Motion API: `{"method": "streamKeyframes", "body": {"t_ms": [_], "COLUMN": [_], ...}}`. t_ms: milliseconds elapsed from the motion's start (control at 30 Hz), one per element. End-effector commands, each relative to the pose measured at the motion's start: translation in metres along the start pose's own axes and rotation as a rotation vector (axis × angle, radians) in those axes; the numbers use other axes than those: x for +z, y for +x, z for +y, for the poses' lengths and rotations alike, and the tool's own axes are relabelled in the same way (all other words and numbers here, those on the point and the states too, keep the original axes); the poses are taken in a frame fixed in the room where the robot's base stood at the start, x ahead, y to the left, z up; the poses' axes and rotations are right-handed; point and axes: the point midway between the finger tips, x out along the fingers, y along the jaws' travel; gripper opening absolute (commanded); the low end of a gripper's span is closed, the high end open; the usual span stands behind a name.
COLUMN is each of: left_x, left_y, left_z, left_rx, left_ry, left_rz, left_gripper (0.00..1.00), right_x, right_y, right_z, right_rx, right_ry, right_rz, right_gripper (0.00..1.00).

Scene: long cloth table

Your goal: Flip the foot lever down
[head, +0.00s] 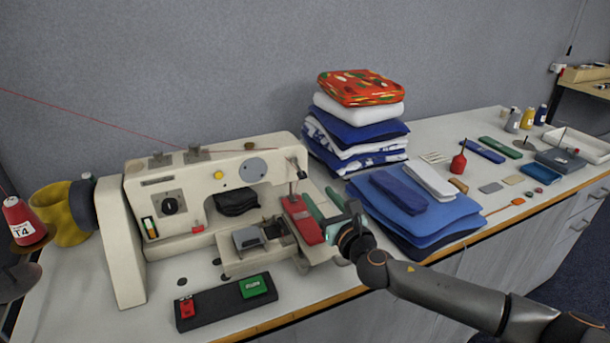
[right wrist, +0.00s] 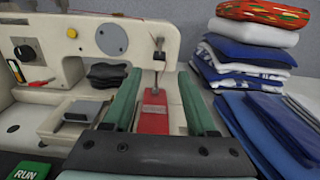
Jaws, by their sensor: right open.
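The white sewing machine (head: 228,170) stands on the left part of the table. A long red part (head: 302,218), which looks like the foot lever, sits by the needle at the machine's right end; I cannot be sure of its exact position. My right gripper (head: 327,216) is open, with green fingers, at that end of the machine. In the right wrist view the red part (right wrist: 153,112) shows between the two spread fingers (right wrist: 158,76), with visible gaps on both sides. The dark palm hides its near end. My left gripper is not in view.
A pedal bar (head: 222,305) with a green RUN button (head: 253,287) and a red button lies in front of the machine. Stacked folded cloth (head: 360,130) and blue cloths (head: 425,222) lie to the right. A thread cone (head: 22,220) stands at the far left.

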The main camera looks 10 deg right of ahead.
Motion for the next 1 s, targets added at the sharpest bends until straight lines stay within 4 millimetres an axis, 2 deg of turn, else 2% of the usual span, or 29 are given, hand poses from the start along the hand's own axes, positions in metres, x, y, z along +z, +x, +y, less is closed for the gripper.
{"method": "streamKeyframes", "body": {"t_ms": [300,600,800,1000], "left_x": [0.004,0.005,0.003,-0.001], "left_y": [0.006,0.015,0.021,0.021], "left_z": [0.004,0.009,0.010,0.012], "left_rx": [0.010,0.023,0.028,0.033], "left_ry": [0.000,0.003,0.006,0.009], "left_rz": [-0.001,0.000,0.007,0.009], "left_gripper": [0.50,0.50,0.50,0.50], "right_x": [-0.001,-0.002,-0.002,-0.001], "right_y": [0.049,0.087,0.102,0.107], "right_z": [0.001,0.001,0.001,0.001], "right_rx": [0.000,0.001,0.002,0.001], "right_ry": [0.004,0.006,0.007,0.007], "right_rz": [-0.001,0.000,0.001,0.001], "right_gripper": [0.57,0.57,0.57,0.57]}}
